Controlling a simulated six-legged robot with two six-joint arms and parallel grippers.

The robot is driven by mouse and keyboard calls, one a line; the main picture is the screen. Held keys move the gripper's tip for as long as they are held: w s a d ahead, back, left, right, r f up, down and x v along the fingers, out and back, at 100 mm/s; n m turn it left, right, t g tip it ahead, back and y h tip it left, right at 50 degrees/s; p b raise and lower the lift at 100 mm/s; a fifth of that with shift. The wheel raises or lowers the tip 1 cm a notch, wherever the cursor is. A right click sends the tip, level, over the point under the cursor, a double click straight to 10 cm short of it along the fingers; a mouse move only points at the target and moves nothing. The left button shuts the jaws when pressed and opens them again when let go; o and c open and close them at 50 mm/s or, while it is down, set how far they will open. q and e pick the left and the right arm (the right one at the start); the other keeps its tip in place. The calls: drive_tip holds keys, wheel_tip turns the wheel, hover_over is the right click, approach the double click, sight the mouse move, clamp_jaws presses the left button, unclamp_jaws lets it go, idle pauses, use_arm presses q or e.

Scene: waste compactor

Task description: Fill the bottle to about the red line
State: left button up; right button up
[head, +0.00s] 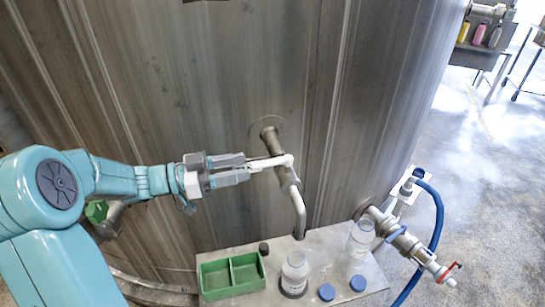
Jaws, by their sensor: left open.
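A clear bottle with a pale label (295,268) stands upright on the small metal shelf (325,250), on a dark round base, near the lower end of a bent steel spout (299,215). I cannot make out a red line or a liquid level on it. The spout hangs from a tap (272,142) on the tank wall, with a white lever handle (283,161) pointing left. My left gripper (247,168) is open, its fingers pointing right, with the lever's left end between or very near them. Contact is unclear. My right gripper does not show.
A second clear bottle (360,240) stands at the shelf's right, near a valve with a red handle (447,272) and a blue hose (436,215). Two blue caps (327,292) (358,283), a dark cap (263,249) and a green divided tray (232,292) lie on the shelf.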

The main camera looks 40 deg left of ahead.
sight(256, 165)
use_arm(q)
drive_tip(key=d, duration=0.1)
drive_tip(key=w+d, duration=0.1)
drive_tip(key=w+d+r, duration=0.1)
drive_tip(key=d, duration=0.1)
drive_tip(key=shift+w+p, duration=0.25)
drive_tip(key=shift+p, duration=0.15)
drive_tip(key=w, duration=0.1)
drive_tip(key=w+d, duration=0.1)
drive_tip(key=w, duration=0.1)
drive_tip(key=shift+w+d+f, duration=0.15)
drive_tip(key=shift+d+f, duration=0.05)
drive_tip(key=shift+f, duration=0.2)
drive_tip(key=shift+s+r, duration=0.25)
drive_tip(key=shift+s, duration=0.25)
drive_tip(key=shift+w+f, duration=0.15)
drive_tip(key=shift+w, duration=0.1)
drive_tip(key=c, duration=0.3)
drive_tip(key=shift+w, duration=0.2)
drive_tip(key=c, duration=0.5)
clamp_jaws()
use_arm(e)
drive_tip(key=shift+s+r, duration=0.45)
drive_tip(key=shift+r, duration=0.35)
